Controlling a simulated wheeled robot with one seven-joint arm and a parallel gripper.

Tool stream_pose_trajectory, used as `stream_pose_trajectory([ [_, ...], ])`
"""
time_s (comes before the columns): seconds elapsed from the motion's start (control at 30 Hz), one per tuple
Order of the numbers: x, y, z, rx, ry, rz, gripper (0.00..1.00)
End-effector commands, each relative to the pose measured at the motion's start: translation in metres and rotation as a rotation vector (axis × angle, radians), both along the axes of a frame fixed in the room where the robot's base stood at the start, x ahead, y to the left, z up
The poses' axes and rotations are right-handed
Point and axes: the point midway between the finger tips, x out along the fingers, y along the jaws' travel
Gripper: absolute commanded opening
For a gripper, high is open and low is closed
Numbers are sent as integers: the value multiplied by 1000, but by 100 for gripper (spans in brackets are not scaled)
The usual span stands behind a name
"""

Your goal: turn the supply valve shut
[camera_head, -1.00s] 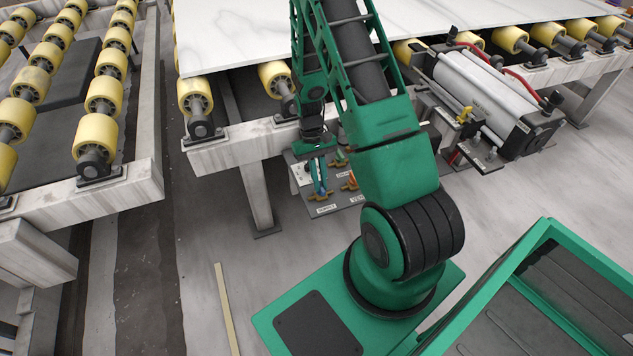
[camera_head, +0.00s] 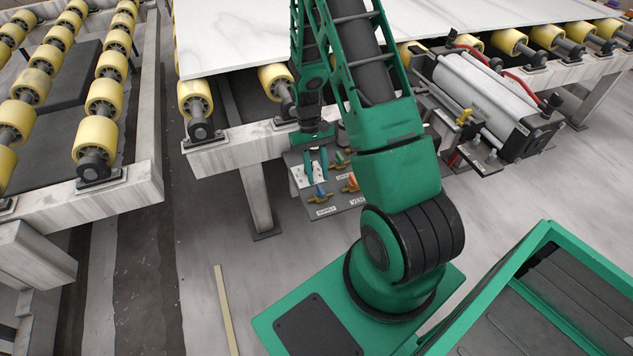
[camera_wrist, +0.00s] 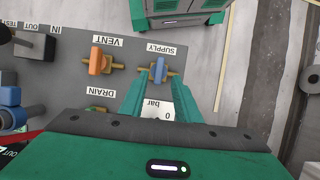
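In the wrist view the handle lies across the brass body. My gripper (camera_wrist: 156,84) is open, with its two green fingers apart and nothing held between them. In the head view my gripper (camera_head: 317,178) hangs just above the blue handle, and the fingertips look clear of it.
The orange VENT valve (camera_wrist: 97,61) sits beside the supply valve, with the DRAIN label (camera_wrist: 96,92) near it. A gauge label marked bar (camera_wrist: 158,110) lies below the fingers. The roller frame's leg (camera_head: 258,195) stands left of the panel.

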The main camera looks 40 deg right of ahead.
Motion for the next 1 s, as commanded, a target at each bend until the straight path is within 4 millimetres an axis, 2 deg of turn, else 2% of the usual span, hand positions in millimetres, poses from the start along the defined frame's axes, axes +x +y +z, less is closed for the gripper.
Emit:
stream_pose_trajectory([
  [0.03, 6, -1, 10, -1, -5, 0, 30],
  [0.2, 18, -4, 38, -1, -4, 1, 30],
  [0.4, 26, -6, 59, 1, -3, 1, 30],
  [0.57, 28, -6, 64, 1, -1, 1, 30],
  [1.0, 28, -6, 64, 1, -1, 1, 30],
])
